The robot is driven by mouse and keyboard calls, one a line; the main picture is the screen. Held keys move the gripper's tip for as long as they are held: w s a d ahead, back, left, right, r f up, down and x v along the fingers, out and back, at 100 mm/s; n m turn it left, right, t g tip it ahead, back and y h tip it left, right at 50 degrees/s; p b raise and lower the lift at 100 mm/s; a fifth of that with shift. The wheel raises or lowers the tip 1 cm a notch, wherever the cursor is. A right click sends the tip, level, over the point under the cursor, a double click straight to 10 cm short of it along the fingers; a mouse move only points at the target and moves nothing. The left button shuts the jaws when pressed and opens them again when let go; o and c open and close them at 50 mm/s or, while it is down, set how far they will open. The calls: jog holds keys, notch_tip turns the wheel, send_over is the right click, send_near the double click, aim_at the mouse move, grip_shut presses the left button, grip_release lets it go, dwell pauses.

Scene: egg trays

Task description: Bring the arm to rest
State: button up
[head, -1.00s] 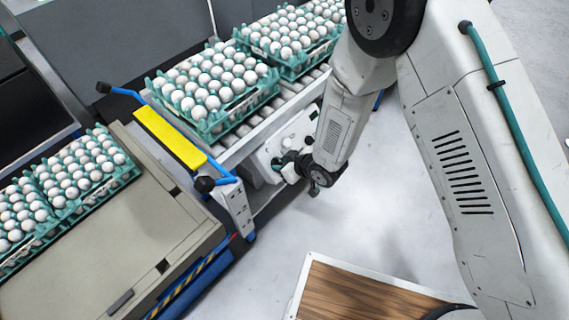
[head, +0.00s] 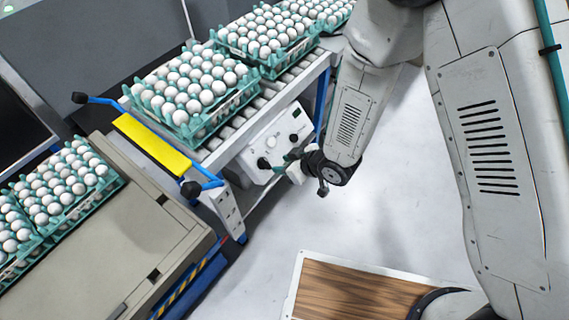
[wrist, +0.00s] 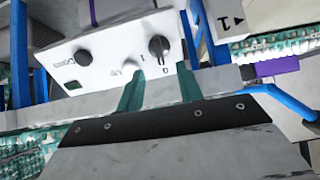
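My arm comes down from the upper right in the head view. My gripper (head: 290,163) hangs at its end, in front of the white control box (head: 275,140) under the roller conveyor. The panel (wrist: 105,52) has black knobs and a green square, and lies beyond the fingertips. I cannot tell exactly how far the fingertips are from it.
A tray of white eggs (head: 207,128) stands on the conveyor, with more trays behind. Another egg tray (head: 110,186) sits on the beige bench at left. A yellow bar (head: 150,143) with blue handles juts from the conveyor's end.

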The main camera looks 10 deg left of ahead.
jog(key=s+d+f+g+h, duration=0.1)
jog(key=s+d+f+h, duration=0.1)
jog(key=d+f+h, duration=0.25)
jog(key=d+r+m+g+h, duration=0.2)
jog(key=d+r+m+h, duration=0.25)
jog(key=d+r, duration=0.95)
jog(key=s+d+r+m, duration=0.3)
jog(key=s+d+r, duration=0.2)
jog(key=r, duration=0.4)
jog(key=s+d+r+m, duration=0.3)
jog(key=s+d+r, duration=0.2)
jog(key=d+r, duration=0.3)
jog(key=s+d+r+m, duration=0.3)
jog(key=s+d+r, duration=0.3)
jog(key=r, duration=0.5)
jog(key=shift+d+r+t, duration=0.25)
jog(key=shift+d+t, duration=0.05)
